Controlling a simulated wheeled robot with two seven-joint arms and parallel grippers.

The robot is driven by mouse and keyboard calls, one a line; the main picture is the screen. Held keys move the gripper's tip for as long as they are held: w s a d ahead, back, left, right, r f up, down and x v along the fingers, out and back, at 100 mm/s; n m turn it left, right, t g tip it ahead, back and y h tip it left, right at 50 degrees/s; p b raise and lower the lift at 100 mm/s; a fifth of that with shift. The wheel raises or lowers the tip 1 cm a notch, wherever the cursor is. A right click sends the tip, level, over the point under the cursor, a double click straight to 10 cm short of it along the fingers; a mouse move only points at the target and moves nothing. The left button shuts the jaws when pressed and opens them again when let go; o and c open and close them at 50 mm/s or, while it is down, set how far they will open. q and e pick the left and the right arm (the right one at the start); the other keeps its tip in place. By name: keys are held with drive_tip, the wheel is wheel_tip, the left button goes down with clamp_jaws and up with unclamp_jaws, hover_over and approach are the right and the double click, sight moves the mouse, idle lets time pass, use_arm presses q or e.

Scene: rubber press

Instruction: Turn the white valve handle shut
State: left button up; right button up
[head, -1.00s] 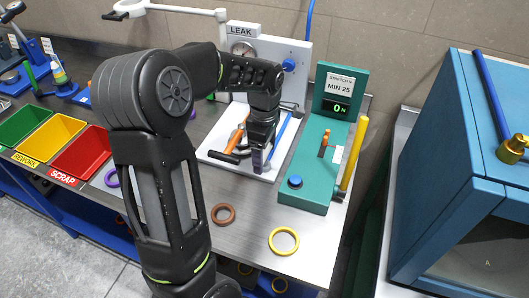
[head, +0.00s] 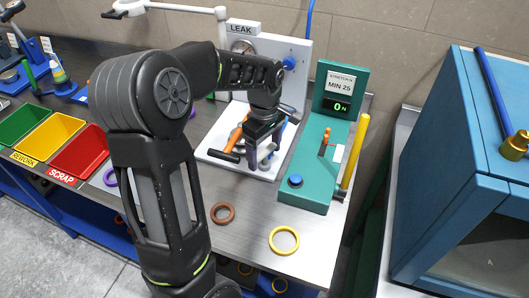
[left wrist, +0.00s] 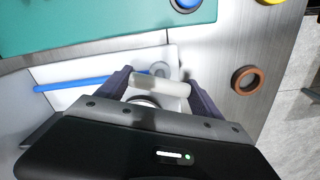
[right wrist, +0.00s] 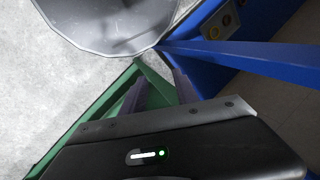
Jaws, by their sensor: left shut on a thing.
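The white valve handle (left wrist: 160,86) shows in the left wrist view as a short pale bar between the two fingers of my left gripper (left wrist: 163,94). In the head view my left gripper (head: 262,158) points down over the white base of the leak station (head: 215,158). It is shut on the handle, and gripper and arm hide much of the valve there.
A green stretch tester (head: 310,185) stands close on the right. A brown ring (head: 223,205) and a yellow ring (head: 284,231) lie on the bench in front. A blue cabinet (head: 450,180) stands far right.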

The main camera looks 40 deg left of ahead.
sight(264, 150)
use_arm(q)
drive_tip(key=m, duration=0.3)
drive_tip(key=shift+m+b, duration=0.3)
drive_tip(key=shift+m, duration=0.1)
drive_tip(key=m, duration=0.3)
drive_tip(key=shift+m, duration=0.3)
drive_tip(key=m+b, duration=0.1)
drive_tip(key=m, duration=0.5)
drive_tip(key=shift+m, duration=0.3)
drive_tip(key=o, duration=1.4)
drive_tip(key=shift+c, duration=0.2)
drive_tip(key=shift+r, duration=0.1)
wheel_tip(264, 150, up, 8)
drive_tip(key=shift+f+b, duration=0.15)
drive_tip(key=shift+b, duration=0.35)
